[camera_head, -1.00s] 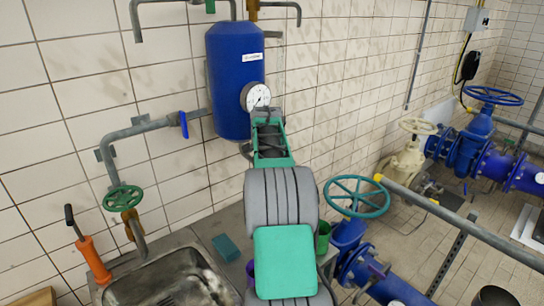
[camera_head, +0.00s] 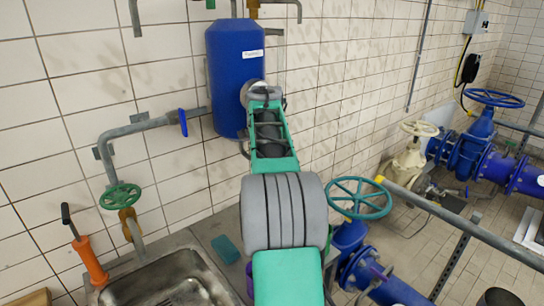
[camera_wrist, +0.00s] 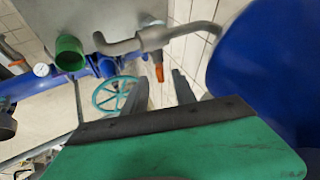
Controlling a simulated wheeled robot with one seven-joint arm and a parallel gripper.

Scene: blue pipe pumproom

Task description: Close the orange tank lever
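The orange lever (camera_wrist: 159,73) shows in the wrist view, small, on a grey bent pipe (camera_wrist: 150,38) beside the blue tank (camera_wrist: 265,70). In the head view the lever is hidden, and the blue tank (camera_head: 235,75) stands against the tiled wall behind my arm. My gripper (camera_wrist: 161,76) has its two dark fingers apart, with the lever showing in the gap near their tips. No contact is visible, and I cannot tell how deep the lever lies between them. In the head view my arm's end is in front of the tank's lower right, with the fingers hidden.
A pipe with a blue-handled valve (camera_head: 182,122) runs left of the tank. A sink (camera_head: 170,285) and a green sponge (camera_head: 226,248) lie below. A teal handwheel (camera_head: 357,198) stands right of my arm. A green cup (camera_wrist: 70,52) shows in the wrist view.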

